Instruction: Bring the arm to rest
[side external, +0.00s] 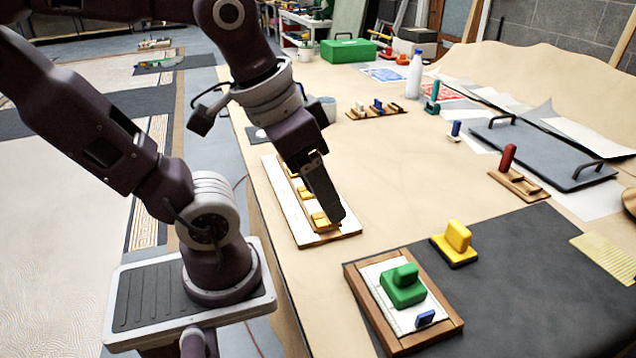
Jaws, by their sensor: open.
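My gripper (328,212) hangs at the end of my arm, pointing down, over the near end of a white board (283,207) with wooden holders. A yellow piece (320,220) sits in a holder right beside the fingertips; I cannot tell whether they touch it. The jaws are open, and the gap between them is hard to see from this side. More yellow pieces on the board are partly hidden behind my wrist.
A wooden frame (362,304) with a green block (403,288) and a blue piece (425,319) lies at the front. A yellow stamp-like block (456,240) stands on the dark mat (530,290). A dark tray (540,152) lies at right. The table's middle is clear.

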